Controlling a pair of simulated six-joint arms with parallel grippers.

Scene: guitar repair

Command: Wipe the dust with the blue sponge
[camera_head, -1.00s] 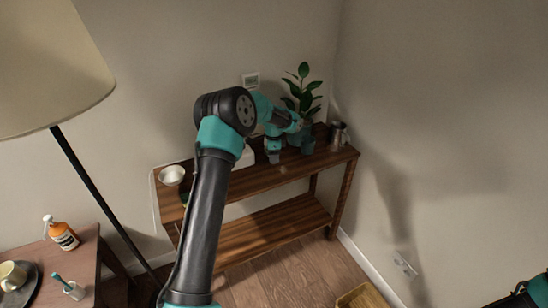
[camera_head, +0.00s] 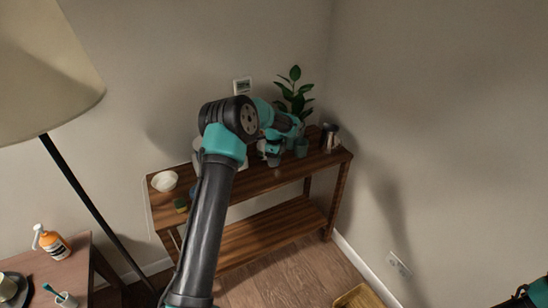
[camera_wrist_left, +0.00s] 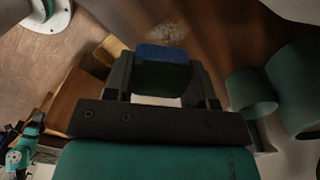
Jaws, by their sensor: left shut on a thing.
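My left gripper (camera_head: 273,160) is over the wooden shelf's top (camera_head: 262,177), left of a small teal pot. In the left wrist view it is shut on the blue sponge (camera_wrist_left: 163,54), which has a blue edge and a dark green face. A pale speckled dust patch (camera_wrist_left: 167,32) lies on the brown wood just past the sponge's blue edge. I cannot tell whether the sponge touches the wood. In the head view the sponge is too small to make out. Only a piece of my right arm shows at the lower right corner; its fingers are out of view.
A potted plant (camera_head: 294,95), a teal pot (camera_head: 301,148) and a metal canister (camera_head: 331,138) stand right of the gripper. A white bowl (camera_head: 164,181) and a yellow-green block (camera_head: 181,205) are at the shelf's left. A floor lamp (camera_head: 45,65) stands left.

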